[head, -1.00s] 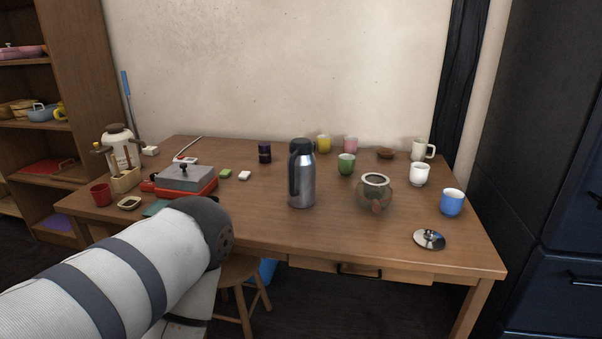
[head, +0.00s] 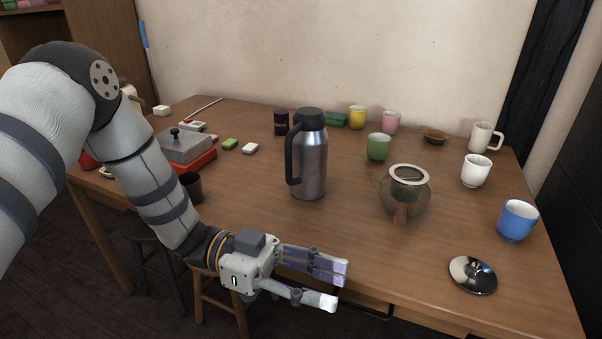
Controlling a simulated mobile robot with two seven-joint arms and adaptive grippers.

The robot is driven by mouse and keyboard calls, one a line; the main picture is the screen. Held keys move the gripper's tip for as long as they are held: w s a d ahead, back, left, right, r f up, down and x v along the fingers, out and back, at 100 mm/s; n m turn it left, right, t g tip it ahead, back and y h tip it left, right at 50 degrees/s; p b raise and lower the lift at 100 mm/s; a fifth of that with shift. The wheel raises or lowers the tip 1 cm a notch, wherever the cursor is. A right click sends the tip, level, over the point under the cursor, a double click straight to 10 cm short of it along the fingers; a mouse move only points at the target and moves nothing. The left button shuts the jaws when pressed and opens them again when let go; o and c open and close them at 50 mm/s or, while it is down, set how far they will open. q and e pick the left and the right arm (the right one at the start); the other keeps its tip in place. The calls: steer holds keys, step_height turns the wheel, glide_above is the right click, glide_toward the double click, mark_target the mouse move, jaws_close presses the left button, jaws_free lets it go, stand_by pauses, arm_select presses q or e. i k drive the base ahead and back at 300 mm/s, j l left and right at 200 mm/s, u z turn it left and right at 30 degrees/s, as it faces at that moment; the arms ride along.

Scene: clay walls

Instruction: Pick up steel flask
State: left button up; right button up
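The steel flask (head: 313,163) stands upright near the middle of the wooden table. It has a dark lid and a dark handle on its left side. My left gripper (head: 335,285) is in front of the table's near edge, below and nearer than the flask. Its fingers point right and are spread apart with nothing between them. It does not touch the flask. My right gripper is not in view.
A dark cup (head: 191,186) and a red-based grey box (head: 186,148) stand left. Bare tabletop lies before the flask.

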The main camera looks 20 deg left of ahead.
mark_target(306, 145)
steer(key=i+j, duration=0.3)
steer(key=j, duration=0.15)
steer(key=i+j, duration=0.25)
steer(key=j, duration=0.2)
steer(key=i+j, duration=0.3)
steer(key=j, duration=0.1)
